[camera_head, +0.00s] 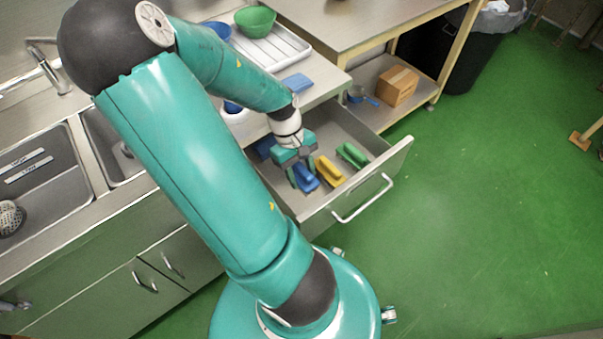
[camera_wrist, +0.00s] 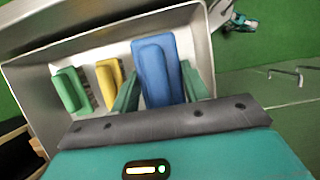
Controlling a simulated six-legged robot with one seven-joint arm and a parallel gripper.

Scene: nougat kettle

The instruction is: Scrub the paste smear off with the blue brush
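A blue brush (camera_head: 306,178) lies in the open drawer (camera_head: 378,169), at the left end of a row of brushes. My gripper (camera_head: 303,180) is down inside the drawer over this brush. In the wrist view, the two green fingers of my gripper (camera_wrist: 160,82) stand open on either side of the blue brush (camera_wrist: 157,68). The fingers are close to its sides; I cannot tell whether they touch it. I cannot make out a paste smear in either view.
A yellow brush (camera_head: 330,172) and a green brush (camera_head: 352,155) lie beside the blue one. The drawer walls enclose them. Above are a counter with a white tray (camera_head: 272,46) and a green bowl (camera_head: 255,21). The sink (camera_head: 45,185) is left. Green floor (camera_head: 490,200) is clear at right.

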